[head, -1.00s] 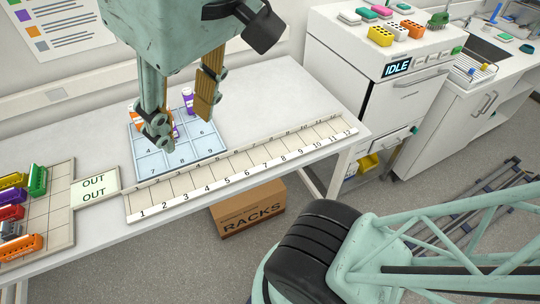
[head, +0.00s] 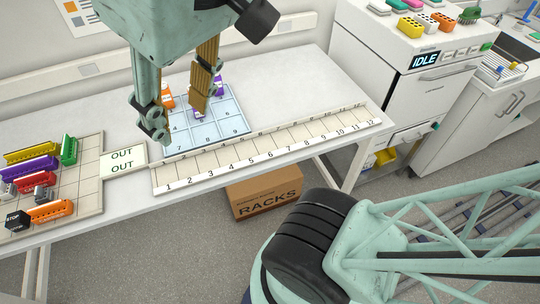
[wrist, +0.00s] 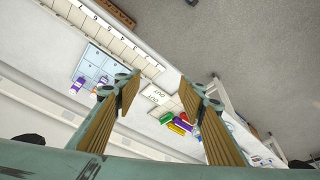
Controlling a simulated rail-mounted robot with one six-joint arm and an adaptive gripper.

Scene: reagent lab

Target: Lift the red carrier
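The red carrier (head: 39,181) lies on the pale gridded board (head: 92,176) at the left of the table in the head view, among other coloured carriers. A purple carrier (head: 28,167) is behind it and an orange carrier (head: 50,211) is in front. My gripper (head: 180,118) is open and empty. It hangs above the table in front of the blue numbered tray (head: 238,119), well to the right of the red carrier and apart from it. In the wrist view the coloured carriers show small and far off, near the right finger of my gripper (wrist: 168,88).
A yellow carrier (head: 31,151), a green carrier (head: 69,149) and a black STOP block (head: 17,221) share the board. An OUT plate (head: 122,158) links it to a numbered strip (head: 270,147). Bottles stand on the blue tray. A RACKS box (head: 266,192) is on the floor.

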